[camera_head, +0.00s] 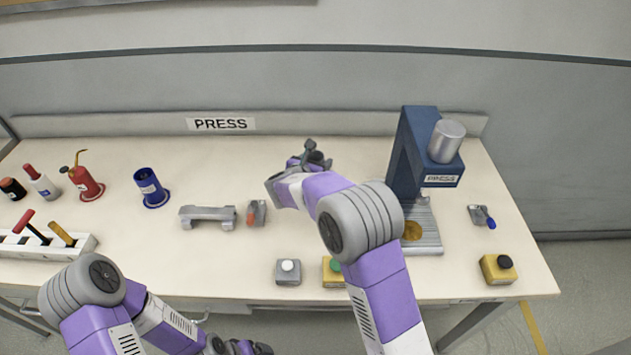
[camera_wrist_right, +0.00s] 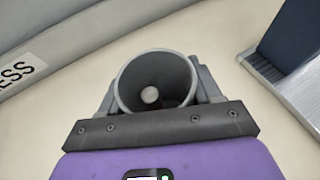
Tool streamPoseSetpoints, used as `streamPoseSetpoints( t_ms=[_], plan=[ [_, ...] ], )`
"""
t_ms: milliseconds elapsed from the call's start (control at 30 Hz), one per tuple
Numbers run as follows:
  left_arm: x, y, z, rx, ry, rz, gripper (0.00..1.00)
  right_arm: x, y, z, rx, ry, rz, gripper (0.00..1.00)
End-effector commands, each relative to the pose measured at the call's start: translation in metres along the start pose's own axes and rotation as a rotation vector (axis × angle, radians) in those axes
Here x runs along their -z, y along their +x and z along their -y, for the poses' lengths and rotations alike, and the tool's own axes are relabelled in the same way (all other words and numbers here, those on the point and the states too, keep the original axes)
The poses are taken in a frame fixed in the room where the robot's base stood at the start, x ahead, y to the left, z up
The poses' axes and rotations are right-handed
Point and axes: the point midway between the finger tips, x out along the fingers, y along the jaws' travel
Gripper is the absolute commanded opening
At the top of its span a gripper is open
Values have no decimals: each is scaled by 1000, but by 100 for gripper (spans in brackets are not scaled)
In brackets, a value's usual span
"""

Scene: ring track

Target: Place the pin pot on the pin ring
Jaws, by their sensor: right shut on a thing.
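My right gripper (camera_head: 311,158) is at the back middle of the table, left of the press. In the right wrist view its fingers stand on both sides of a grey round pot (camera_wrist_right: 155,82), which I take as the pin pot. The gripper is shut on it. The pot is open-topped, with a pale round thing inside at the bottom. In the head view the gripper mostly hides the pot. I cannot make out a pin ring; it may be hidden by my arm or the pot. My left gripper (camera_head: 240,347) is low at the front edge, its jaws unclear.
The blue press (camera_head: 410,150) stands close on the right. A blue pot (camera_head: 147,183) on a blue ring and a red oil can (camera_head: 86,183) are at left. The back middle left is clear.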

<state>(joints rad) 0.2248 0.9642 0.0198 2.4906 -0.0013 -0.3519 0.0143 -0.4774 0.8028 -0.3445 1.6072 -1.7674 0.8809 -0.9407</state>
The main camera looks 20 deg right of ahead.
Motion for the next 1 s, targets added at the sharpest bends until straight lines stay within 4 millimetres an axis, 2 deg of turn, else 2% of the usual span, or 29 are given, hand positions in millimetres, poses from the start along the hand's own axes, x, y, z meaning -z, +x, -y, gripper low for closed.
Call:
streamPoseSetpoints(
  t_ms=[367,767,800,933,1000],
  plan=[
    [1,18,7,0,0,0,93,47,19,0,1,-2,0,34],
    [1,21,8,0,0,0,93,51,21,0,0,1,1,34],
    [1,20,8,0,0,0,93,51,21,0,1,1,0,68],
    [1,20,7,0,0,0,93,50,20,0,1,0,0,88],
    [1,20,7,0,0,0,93,50,20,0,1,0,0,89]
  ],
)
